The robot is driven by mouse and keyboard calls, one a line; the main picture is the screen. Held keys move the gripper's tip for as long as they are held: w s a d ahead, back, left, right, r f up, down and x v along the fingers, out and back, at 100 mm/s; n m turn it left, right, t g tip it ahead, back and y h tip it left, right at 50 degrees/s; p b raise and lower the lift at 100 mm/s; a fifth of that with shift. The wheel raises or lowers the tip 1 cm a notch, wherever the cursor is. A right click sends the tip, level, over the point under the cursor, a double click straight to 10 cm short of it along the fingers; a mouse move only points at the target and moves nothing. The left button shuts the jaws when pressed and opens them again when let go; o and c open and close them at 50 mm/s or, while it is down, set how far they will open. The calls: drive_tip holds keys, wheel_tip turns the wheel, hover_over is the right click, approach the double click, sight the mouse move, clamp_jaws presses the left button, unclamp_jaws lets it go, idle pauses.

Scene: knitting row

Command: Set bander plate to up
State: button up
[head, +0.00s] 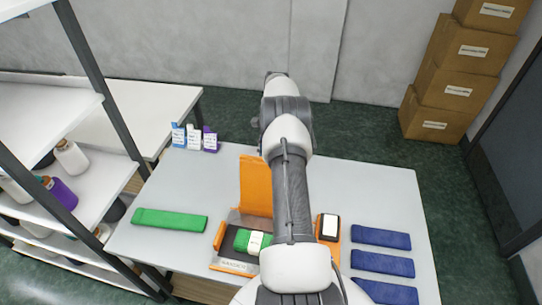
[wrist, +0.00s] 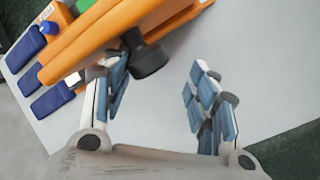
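The orange bander plate (head: 256,185) stands upright at the back of the bander (head: 235,264) on the grey table. A green folded piece (head: 241,239) with a white band lies on the bander's base. In the wrist view the orange plate (wrist: 120,35) crosses the upper left, with a black knob (wrist: 150,60) sticking out from it. My gripper (wrist: 162,80) is open and empty, its fingers wide apart. The knob is near the left fingertip; I cannot tell whether they touch. In the head view my arm hides the gripper and part of the bander.
Several blue folded pieces (head: 382,263) lie at the right, and a green one (head: 170,220) at the left. An orange device (head: 328,228) with a white top stands right of my arm. Small boxes (head: 194,138) stand at the back left. Shelves (head: 80,190) border the left side.

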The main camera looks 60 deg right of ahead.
wheel_tip(320, 180, up, 10)
idle(0.5)
drive_tip(key=shift+s, duration=0.1)
idle(0.4)
